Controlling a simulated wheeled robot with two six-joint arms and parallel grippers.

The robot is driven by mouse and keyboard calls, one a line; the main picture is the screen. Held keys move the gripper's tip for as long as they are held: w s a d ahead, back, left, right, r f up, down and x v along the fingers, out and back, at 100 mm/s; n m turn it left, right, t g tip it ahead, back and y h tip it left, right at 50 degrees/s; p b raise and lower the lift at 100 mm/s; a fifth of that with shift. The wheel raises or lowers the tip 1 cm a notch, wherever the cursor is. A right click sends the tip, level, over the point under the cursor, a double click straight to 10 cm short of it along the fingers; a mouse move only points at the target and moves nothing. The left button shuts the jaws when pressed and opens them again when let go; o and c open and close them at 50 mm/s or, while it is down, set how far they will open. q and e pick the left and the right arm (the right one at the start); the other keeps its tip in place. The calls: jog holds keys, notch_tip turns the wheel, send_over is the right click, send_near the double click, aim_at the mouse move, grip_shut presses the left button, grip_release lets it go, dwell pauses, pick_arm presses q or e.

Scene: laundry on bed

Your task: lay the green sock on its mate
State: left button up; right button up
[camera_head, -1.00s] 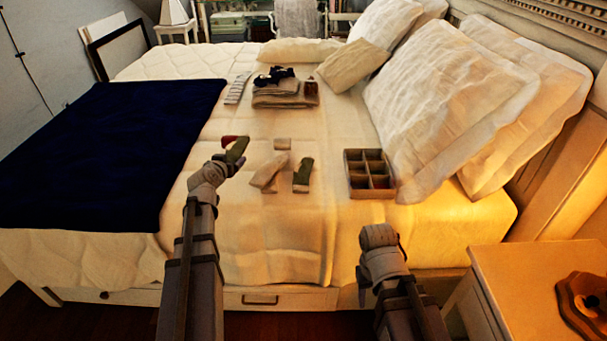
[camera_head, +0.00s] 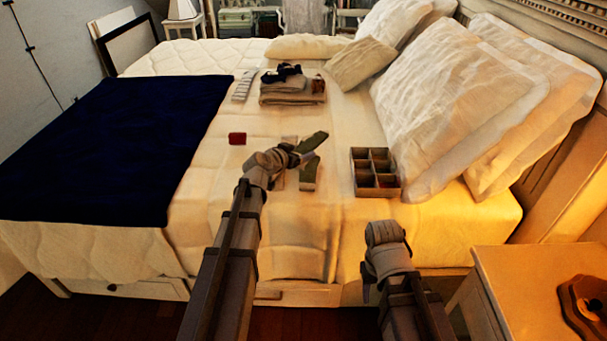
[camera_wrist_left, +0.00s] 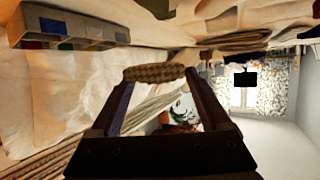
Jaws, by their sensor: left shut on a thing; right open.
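My left gripper (camera_head: 293,153) is shut on a green sock (camera_head: 314,142) and holds it up over the bed. In the left wrist view the held sock (camera_wrist_left: 154,73) lies across the fingertips. Its mate, another green sock (camera_head: 310,174), lies on the bed cover just below the held one in the picture; the held sock overlaps its top end in view. I cannot tell how high the held sock is above it. My right gripper (camera_head: 384,232) is open in front of the bed, its fingertips hard to make out.
A divided box (camera_head: 361,192) stands on the bed to the right, by the large pillows (camera_head: 455,95). Pale socks (camera_head: 278,182) are partly hidden behind my left arm. A red item (camera_head: 237,138) lies left of it.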

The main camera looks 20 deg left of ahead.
pick_arm(q)
jog(key=b, duration=0.5)
send_over(299, 180)
notch_tip(299, 180, down, 5)
jog(key=shift+f, duration=0.2)
notch_tip(299, 180, down, 4)
jog(key=b, duration=0.3)
jog(key=shift+r, duration=0.15)
jog(key=shift+b, duration=0.3)
jog(key=o, duration=1.2)
jog(key=shift+c, duration=0.2)
jog(key=p+v, duration=0.5)
jog(key=v, duration=0.7)
